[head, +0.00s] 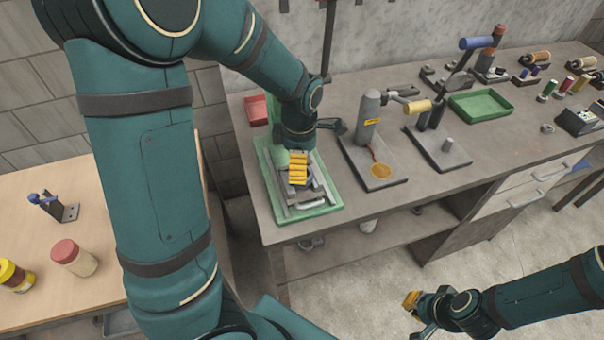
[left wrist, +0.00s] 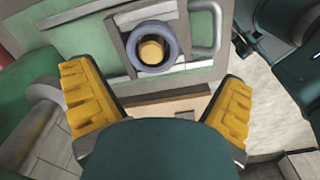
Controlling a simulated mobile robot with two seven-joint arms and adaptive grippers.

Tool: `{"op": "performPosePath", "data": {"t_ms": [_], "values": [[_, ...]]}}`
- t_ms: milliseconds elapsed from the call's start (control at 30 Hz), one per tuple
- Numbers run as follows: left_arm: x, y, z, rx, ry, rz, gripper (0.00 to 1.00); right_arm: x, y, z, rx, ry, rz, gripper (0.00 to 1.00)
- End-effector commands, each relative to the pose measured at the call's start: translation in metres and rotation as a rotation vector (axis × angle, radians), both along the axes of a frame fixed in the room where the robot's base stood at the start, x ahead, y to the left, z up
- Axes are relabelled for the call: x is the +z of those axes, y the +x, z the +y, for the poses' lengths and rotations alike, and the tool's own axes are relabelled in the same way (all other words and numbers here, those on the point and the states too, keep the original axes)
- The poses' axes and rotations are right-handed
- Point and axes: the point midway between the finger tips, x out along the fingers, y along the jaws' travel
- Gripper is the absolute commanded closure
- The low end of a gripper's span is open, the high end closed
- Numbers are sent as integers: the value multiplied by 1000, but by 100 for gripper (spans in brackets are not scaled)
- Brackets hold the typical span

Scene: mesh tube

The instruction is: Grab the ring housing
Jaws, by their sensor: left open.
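The ring housing, a round blue-grey ring with a tan centre, shows in the left wrist view (left wrist: 169,62) on a grey plate fixture. My left gripper (left wrist: 153,80) is open, with a yellow-padded finger on each side of the picture and the ring ahead, between the finger directions. I see no contact with it. In the head view my left gripper (head: 298,168) hangs over the green tray (head: 262,163) with the grey fixture; the ring cannot be made out there. My right gripper (head: 414,311) is at the lower right, away from the bench; its jaw opening is unclear.
To the right of the green tray stand a grey press (head: 366,125) and a lever tool (head: 435,120). A small red bin (head: 256,110) is behind the tray. Another green tray (head: 480,105) lies farther right. A wooden table (head: 85,210) with jars stands at left.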

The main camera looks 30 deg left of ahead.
Motion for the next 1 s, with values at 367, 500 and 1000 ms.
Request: {"op": "performPosePath", "data": {"t_ms": [367, 500, 1000], "values": [[-47, 6, 3, -2, 0, 1, 2, -14, -4, 1, 8, 2, 9, 100], [-50, 6, 3, -2, 0, -1, 2, -14, -4, 1, 8, 3, 9, 100], [-49, 7, 3, -2, 0, -2, 84, -14, -4, 1, 8, 2, 10, 100]]}}
